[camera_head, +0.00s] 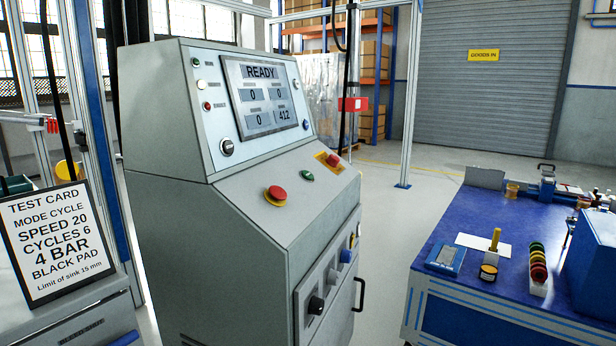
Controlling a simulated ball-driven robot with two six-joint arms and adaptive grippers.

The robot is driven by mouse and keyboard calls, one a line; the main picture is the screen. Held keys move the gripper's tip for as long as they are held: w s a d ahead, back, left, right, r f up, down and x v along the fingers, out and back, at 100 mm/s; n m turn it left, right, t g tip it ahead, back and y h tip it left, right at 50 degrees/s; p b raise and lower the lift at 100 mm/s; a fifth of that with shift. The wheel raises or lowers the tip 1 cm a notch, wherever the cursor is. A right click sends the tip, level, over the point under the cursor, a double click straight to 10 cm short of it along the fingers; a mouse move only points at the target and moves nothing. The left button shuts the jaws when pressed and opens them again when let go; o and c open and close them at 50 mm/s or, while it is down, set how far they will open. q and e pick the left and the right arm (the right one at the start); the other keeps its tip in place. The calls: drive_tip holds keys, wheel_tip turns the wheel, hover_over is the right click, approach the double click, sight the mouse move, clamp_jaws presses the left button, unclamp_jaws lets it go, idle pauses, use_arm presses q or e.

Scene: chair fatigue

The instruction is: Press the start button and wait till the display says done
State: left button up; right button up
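The grey control cabinet (190,240) stands in the middle of the head view. Its display (262,95) reads READY, with number fields below showing 0, 0, 0 and 412; one field is too small to read surely. A green button (307,177) sits on the sloped panel, between a red mushroom button (276,195) on a yellow ring and a second red button (333,159) on a yellow plate. No label on the green button is readable. Neither of my grippers is in view.
A test card (52,243) at left reads mode cycle, speed 20, cycles 6, 4 bar, black pad. A blue workbench (450,225) with small tools stands at right. Open floor (385,215) lies between cabinet and bench. A roller door (485,100) is behind.

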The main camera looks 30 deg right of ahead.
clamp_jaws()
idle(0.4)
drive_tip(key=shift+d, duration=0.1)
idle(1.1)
